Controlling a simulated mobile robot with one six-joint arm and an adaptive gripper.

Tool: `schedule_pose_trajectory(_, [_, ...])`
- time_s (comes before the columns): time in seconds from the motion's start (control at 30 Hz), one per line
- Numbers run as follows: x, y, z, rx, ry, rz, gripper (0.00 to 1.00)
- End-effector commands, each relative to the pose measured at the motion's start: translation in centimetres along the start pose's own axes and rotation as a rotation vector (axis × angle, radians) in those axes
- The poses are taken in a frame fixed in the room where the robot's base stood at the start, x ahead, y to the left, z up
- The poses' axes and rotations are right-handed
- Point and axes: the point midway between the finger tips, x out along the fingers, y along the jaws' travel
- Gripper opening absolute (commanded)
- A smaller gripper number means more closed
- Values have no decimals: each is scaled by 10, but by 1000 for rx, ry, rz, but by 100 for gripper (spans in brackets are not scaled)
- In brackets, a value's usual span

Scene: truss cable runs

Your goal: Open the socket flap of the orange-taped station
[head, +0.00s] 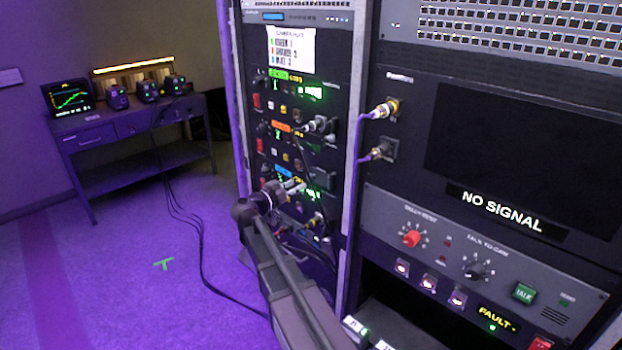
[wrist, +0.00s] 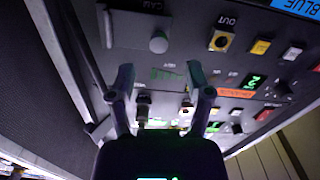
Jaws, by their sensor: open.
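The orange-taped station is the middle of three stacked panels in the rack; its orange tape (head: 281,127) also shows in the wrist view (wrist: 236,92). The wrist view is roughly upside down. There, a grey plate marked CAM with a round knob, which looks like the socket flap (wrist: 135,30), lies flat against the panel and looks closed. My gripper (wrist: 160,70) is open and empty, its fingers just below the flap in that view. In the head view my gripper (head: 294,186) is in front of the rack near the blue-taped panel. Contact with the panel cannot be told.
In the wrist view, a yellow OUT connector (wrist: 221,41) and coloured buttons sit right of the flap. A desk (head: 130,120) stands far left; the floor between is mostly clear.

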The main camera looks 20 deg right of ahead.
Motion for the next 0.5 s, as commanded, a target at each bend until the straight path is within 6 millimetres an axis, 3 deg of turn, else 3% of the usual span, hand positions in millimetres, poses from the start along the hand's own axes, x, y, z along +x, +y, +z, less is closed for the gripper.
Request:
schedule_pose_trajectory(0.2, [34, -1, 0, 0, 0, 2, 65])
schedule_pose_trajectory(0.5, [61, 0, 0, 0, 0, 0, 65])
